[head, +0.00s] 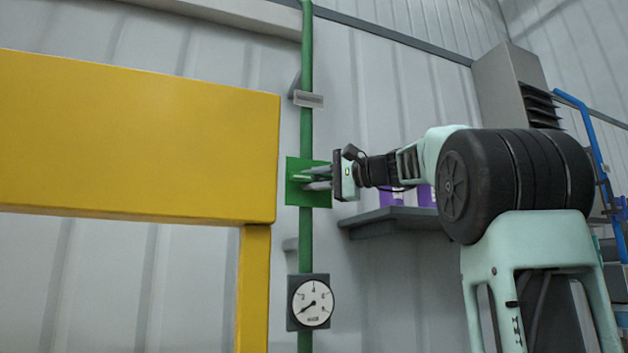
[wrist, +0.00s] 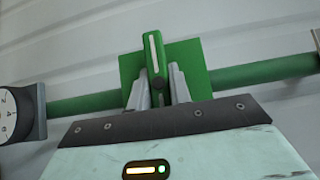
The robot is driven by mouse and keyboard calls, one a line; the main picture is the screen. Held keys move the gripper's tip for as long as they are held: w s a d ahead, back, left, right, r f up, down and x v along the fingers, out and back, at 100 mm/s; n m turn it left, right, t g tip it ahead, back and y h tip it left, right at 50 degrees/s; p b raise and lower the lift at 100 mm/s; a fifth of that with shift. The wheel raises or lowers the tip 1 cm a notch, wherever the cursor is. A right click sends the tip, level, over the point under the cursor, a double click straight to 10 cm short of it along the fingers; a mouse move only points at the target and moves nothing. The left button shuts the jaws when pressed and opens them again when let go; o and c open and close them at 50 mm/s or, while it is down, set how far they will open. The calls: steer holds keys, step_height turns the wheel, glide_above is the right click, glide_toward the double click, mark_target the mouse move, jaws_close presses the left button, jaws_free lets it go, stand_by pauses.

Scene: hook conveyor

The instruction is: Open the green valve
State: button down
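The green valve has a square green plate (head: 293,188) on a vertical green pipe and a green handle (head: 301,178) that points across the pipe. In the wrist view the handle (wrist: 153,47) carries a pale stripe and stands at right angles to the pipe, over the plate (wrist: 191,62). My gripper (head: 308,180) reaches it from the right. In the wrist view my gripper (wrist: 159,80) has one grey finger on each side of the handle. The fingers are close together with the handle between them and appear shut on it; the exact contact is hard to see.
A round gauge (head: 313,301) sits below the valve on the pipe (head: 307,70). A large yellow panel (head: 140,140) on a yellow post (head: 253,290) stands close at left. A grey shelf (head: 395,217) with purple items is behind my arm.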

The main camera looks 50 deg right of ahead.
steer(key=shift+n+g, duration=0.3)
steer(key=n+g+h+p, duration=0.1)
steer(key=n+g+p, duration=0.1)
steer(key=p, duration=0.1)
steer(key=shift+r, duration=0.15)
steer(key=n+g+h+p, duration=0.2)
steer(key=shift+n+g+h+p, duration=0.3)
steer(key=shift+h+p, duration=0.05)
steer(key=shift+h, duration=0.05)
steer(key=n+g+h+p, duration=0.2)
steer(key=shift+a+h, duration=0.1)
steer(key=shift+h, duration=0.3)
steer(key=n+h, duration=0.1)
steer(key=g+h+p, duration=0.1)
steer(key=shift+f+n+g+h, duration=0.2)
steer(key=shift+n+g+h, duration=0.1)
steer(key=shift+n+h, duration=0.1)
steer(key=c, duration=1.3)
jaws_free()
